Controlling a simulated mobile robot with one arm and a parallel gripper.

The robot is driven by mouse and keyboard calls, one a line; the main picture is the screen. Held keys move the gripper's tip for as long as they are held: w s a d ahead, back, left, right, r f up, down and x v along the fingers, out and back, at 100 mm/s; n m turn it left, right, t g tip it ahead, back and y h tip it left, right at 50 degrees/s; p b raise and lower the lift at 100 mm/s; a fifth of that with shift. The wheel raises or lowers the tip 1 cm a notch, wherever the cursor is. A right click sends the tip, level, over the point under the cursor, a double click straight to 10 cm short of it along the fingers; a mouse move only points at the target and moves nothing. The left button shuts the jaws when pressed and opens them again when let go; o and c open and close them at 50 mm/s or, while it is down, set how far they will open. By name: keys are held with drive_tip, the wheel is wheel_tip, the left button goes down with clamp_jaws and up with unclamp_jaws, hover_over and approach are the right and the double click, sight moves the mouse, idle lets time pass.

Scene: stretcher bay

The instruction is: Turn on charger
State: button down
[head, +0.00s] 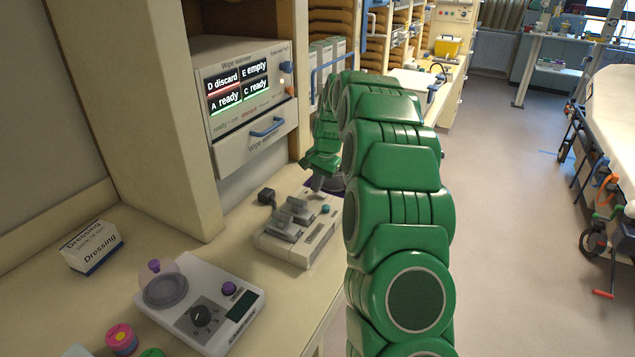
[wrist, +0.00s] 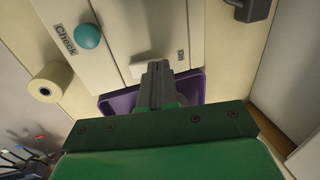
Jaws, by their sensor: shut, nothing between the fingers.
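The charger (head: 298,232) is a cream box on the counter with grey cradles on top, a dark plug behind and a teal button. In the wrist view the charger (wrist: 110,20) shows the teal button (wrist: 87,36) marked "Check" and a pale raised switch (wrist: 148,64) beside small lettering, probably "On". My gripper (wrist: 157,68) is shut and empty, its tips close to that switch and partly covering it; I cannot tell whether they touch. In the head view my gripper (head: 317,184) is above the charger's far right end.
A purple tray (wrist: 118,103) lies beneath my gripper. A wipe warmer (head: 250,100) with a drawer stands behind. A scale-like device (head: 205,305), a dressing box (head: 91,246) and round-lidded containers (head: 121,339) are on the counter. A cream roll (wrist: 52,82) is beside the charger.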

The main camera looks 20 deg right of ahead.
drive_tip(key=shift+w+f, duration=0.2)
idle(0.3)
drive_tip(key=shift+s, duration=0.15)
drive_tip(key=shift+s+d+f+g, duration=0.1)
drive_tip(key=shift+s+d+g, duration=0.2)
drive_tip(key=shift+s+d, duration=0.25)
idle(0.3)
wheel_tip(320, 180, up, 14)
drive_tip(key=s+d, duration=0.1)
drive_tip(key=shift+s+d, duration=0.2)
idle(0.6)
